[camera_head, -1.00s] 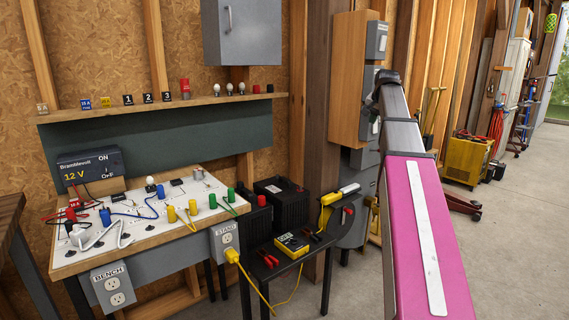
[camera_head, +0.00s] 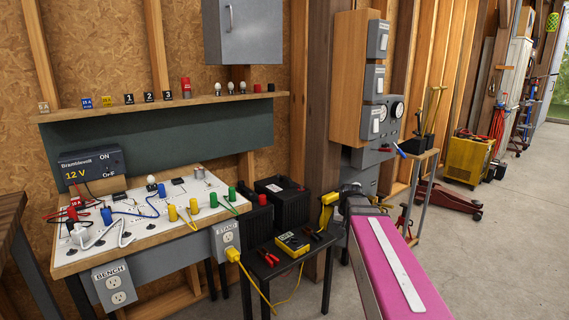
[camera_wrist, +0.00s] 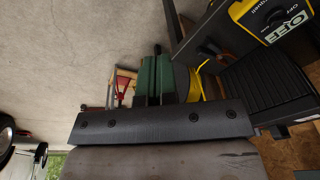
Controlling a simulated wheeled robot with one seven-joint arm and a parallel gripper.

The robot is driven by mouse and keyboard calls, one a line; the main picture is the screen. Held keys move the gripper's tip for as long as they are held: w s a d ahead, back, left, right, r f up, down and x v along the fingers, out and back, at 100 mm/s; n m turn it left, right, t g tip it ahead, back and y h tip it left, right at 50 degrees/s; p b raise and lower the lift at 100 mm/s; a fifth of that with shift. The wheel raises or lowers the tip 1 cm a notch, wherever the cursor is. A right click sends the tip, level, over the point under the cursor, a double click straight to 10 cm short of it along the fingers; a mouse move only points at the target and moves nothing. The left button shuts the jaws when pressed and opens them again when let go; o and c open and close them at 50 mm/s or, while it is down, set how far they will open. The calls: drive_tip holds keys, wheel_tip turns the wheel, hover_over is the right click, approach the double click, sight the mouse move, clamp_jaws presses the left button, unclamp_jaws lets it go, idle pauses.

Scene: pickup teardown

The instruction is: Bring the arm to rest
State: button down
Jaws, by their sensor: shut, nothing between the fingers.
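My arm, pink with a white strip, reaches up from the bottom right in the head view. Its dark end joint is low, beside the right end of the small black table (camera_head: 300,262). My gripper itself is hidden in the head view. In the wrist view my gripper (camera_wrist: 156,76) shows beyond a dark bolted plate, its fingers together and empty. Concrete floor lies past it on the left.
The white-topped workbench (camera_head: 135,252) with wires stands at left. The small table bears a yellow meter (camera_head: 292,243) and black boxes. A yellow device marked OFF (camera_wrist: 272,18) is near, upper right in the wrist view. Open floor (camera_head: 505,255) lies to the right.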

drive_tip(key=s+a+f+n+g, duration=0.1)
drive_tip(key=s+a+f, duration=0.3)
drive_tip(key=s+f, duration=0.8)
drive_tip(key=shift+s+n+g, duration=0.4)
drive_tip(key=shift+s+n, duration=0.3)
drive_tip(key=shift+s, duration=0.2)
